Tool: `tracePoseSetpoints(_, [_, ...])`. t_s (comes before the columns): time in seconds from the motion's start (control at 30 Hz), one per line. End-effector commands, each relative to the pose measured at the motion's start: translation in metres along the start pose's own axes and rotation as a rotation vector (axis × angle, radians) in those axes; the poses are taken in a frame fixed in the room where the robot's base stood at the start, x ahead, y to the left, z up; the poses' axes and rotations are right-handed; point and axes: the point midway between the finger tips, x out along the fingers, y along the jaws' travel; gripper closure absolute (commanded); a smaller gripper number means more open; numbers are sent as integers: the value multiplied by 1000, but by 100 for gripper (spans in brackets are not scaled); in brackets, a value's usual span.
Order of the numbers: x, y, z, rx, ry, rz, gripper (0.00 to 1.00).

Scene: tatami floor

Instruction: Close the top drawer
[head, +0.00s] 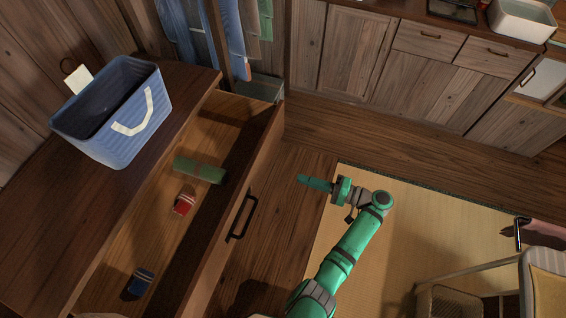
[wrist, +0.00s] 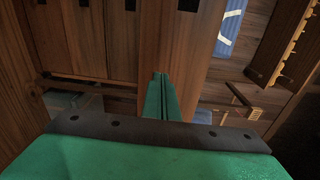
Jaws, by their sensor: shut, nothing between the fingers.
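The top drawer (head: 250,170) of the wooden cabinet (head: 55,205) is pulled well out on the left of the head view. Its black bar handle (head: 241,218) is on the front panel, facing right. Inside lie a green rolled item (head: 199,170), a red item (head: 184,204) and a dark blue item (head: 141,281). My green gripper (head: 301,180) is to the right of the drawer front, apart from it in the head view, pointing left towards it. Its fingers (wrist: 161,82) are together and empty in the wrist view, with wooden panels beyond.
A blue basket (head: 140,95) with a white handle stands on the cabinet top. Clothes (head: 215,35) hang behind. Kitchen cabinets (head: 420,70) line the back right. A chair (head: 545,285) stands at lower right. Wooden floor and the tatami mat (head: 430,210) are mostly clear around my arm.

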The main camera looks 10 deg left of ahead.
Motion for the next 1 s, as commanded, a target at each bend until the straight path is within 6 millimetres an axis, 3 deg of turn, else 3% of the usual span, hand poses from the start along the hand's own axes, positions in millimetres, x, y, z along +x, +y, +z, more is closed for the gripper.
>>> tracePoseSetpoints(0.1, [-9, -20, -6, -23, -40, -45, 100])
tracePoseSetpoints(0.33, [0, -27, -6, -31, -59, -61, 100])
tracePoseSetpoints(1.0, [112, -34, 1, -31, -58, -59, 100])
